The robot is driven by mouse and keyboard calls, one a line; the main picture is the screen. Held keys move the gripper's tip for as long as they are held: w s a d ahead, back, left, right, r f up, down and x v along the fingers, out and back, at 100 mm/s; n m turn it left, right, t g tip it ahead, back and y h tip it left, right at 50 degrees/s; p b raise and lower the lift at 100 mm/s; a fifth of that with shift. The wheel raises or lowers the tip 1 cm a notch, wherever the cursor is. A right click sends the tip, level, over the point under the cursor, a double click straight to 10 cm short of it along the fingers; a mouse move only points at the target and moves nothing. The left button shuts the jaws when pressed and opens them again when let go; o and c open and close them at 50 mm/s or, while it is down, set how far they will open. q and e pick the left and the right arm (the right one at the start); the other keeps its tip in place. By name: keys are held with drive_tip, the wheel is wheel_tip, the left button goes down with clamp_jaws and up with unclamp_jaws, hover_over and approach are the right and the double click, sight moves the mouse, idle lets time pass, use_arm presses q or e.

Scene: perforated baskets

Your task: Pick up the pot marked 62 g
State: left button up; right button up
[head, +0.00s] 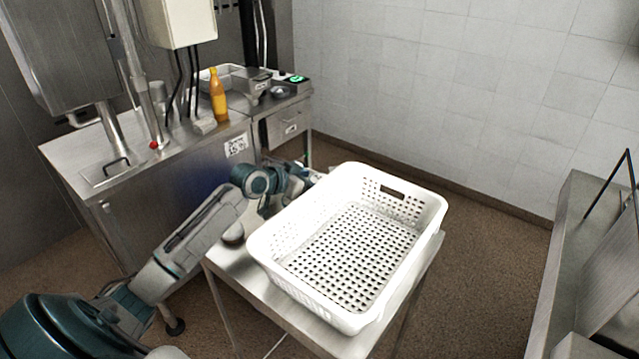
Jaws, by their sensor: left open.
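I cannot make out any pot with a readable 62 g mark. A grey metal container (256,84) with a small white label stands on the back counter; its text is too small to read. A small round metal dish (280,92) sits beside it. My left arm reaches in from the lower left, and my left gripper (312,177) is at the far left side of the white basket, partly hidden by its rim. It is open, and nothing shows between its fingers. My right gripper is not in view.
An empty white perforated basket (292,228) stands on a small metal table (232,262). Behind are a steel counter (75,150), an orange bottle (218,100) and a device with a green display (296,78). A metal bench (575,235) is at right; the floor between is clear.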

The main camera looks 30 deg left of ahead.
sight(316, 181)
use_arm(q)
drive_tip(key=shift+p+x, duration=0.65)
drive_tip(key=shift+x, duration=1.25)
drive_tip(key=shift+s, duration=0.1)
drive_tip(key=c, duration=0.7)
